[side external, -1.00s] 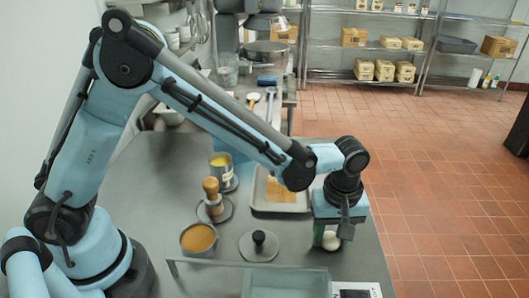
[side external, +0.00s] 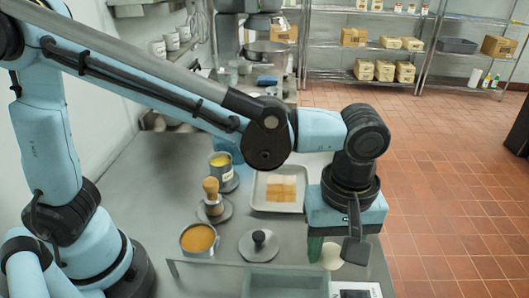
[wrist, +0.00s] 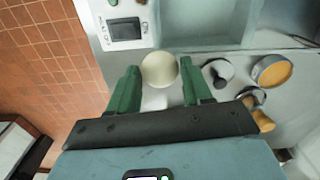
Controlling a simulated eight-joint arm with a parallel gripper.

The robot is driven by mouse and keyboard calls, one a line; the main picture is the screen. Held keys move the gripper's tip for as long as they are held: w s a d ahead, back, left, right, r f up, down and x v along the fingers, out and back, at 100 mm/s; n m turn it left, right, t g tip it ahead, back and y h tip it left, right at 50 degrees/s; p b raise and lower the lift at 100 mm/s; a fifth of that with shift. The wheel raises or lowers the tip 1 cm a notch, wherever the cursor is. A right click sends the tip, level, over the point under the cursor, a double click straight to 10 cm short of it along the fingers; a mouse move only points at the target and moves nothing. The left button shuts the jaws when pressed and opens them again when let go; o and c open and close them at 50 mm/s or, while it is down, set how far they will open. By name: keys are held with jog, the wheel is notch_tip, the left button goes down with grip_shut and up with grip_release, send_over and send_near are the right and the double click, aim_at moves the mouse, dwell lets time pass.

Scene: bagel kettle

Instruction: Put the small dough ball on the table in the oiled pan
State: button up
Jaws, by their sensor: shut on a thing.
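The small pale dough ball (side external: 332,257) is between the green fingers of my gripper (side external: 323,250) at the front right of the steel table. In the wrist view the round ball (wrist: 159,69) sits at the fingertips, and my gripper (wrist: 158,75) is shut on it. A shallow grey-green rectangular pan (side external: 287,284), which looks like the oiled pan, lies at the front edge of the side view, left of the ball. Its pale floor also shows at the top of the wrist view (wrist: 205,22). The pan's front is cut off in the side view.
A grey lid with a black knob (side external: 259,238), an orange-brown filled pot (side external: 199,239), a wooden-handled tool (side external: 212,197) and a tray with tan sheets (side external: 280,207) stand behind and left.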

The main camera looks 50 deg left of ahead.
jog(key=w+a+n, duration=0.4)
jog(key=a, duration=0.3)
jog(key=w+a+n, duration=0.3)
jog(key=a+n, duration=0.1)
jog(key=a, duration=0.3)
send_over(281, 188)
jog(key=f, duration=0.5)
jog(key=shift+s+d+f, duration=0.15)
jog(key=shift+d+f, duration=0.15)
jog(key=shift+f, duration=0.05)
jog(key=shift+a+f, duration=0.3)
jog(key=shift+f, duration=1.9)
jog(key=shift+f, duration=0.1)
jog(key=o, duration=1)
